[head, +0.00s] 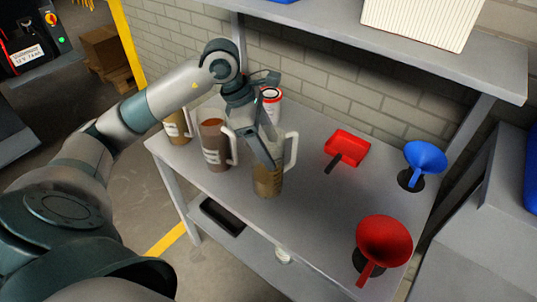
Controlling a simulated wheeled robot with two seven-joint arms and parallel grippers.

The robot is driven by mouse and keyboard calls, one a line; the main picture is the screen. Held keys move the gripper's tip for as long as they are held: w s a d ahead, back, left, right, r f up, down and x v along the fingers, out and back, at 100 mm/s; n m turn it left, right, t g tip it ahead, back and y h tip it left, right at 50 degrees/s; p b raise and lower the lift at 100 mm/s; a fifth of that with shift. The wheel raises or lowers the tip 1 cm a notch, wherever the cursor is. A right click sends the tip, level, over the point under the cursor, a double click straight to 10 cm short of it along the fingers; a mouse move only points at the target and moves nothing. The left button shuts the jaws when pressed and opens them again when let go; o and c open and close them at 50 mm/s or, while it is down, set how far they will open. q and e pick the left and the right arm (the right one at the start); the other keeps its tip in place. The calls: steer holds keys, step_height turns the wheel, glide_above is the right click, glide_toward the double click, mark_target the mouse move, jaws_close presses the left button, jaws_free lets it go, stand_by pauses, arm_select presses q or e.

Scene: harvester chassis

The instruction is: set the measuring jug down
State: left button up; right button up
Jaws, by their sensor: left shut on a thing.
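My left gripper (266,160) reaches down from above and is shut on a measuring jug (269,182). The jug is upright, clear, with brown contents low down and a pale handle on its right side. It is over the middle of the grey workbench (310,205). I cannot tell whether its base touches the bench top. The gripper hides part of the jug's upper left side. My right gripper is not in view.
Left of the held jug stand a brown-filled jug (213,150) and another jug (175,125). A white can with a red top (271,97) stands behind. A red scoop (346,147), a blue funnel (425,158) and a red funnel (384,243) are to the right. A shelf (390,38) overhangs the back.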

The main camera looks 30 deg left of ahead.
arm_select(q)
step_height(320, 180, down, 4)
steer(key=shift+r+p, duration=0.1)
steer(key=shift+p, duration=0.7)
steer(key=shift+f, duration=0.2)
steer(key=o, duration=2)
steer(key=shift+r, duration=0.1)
steer(key=shift+r, duration=0.1)
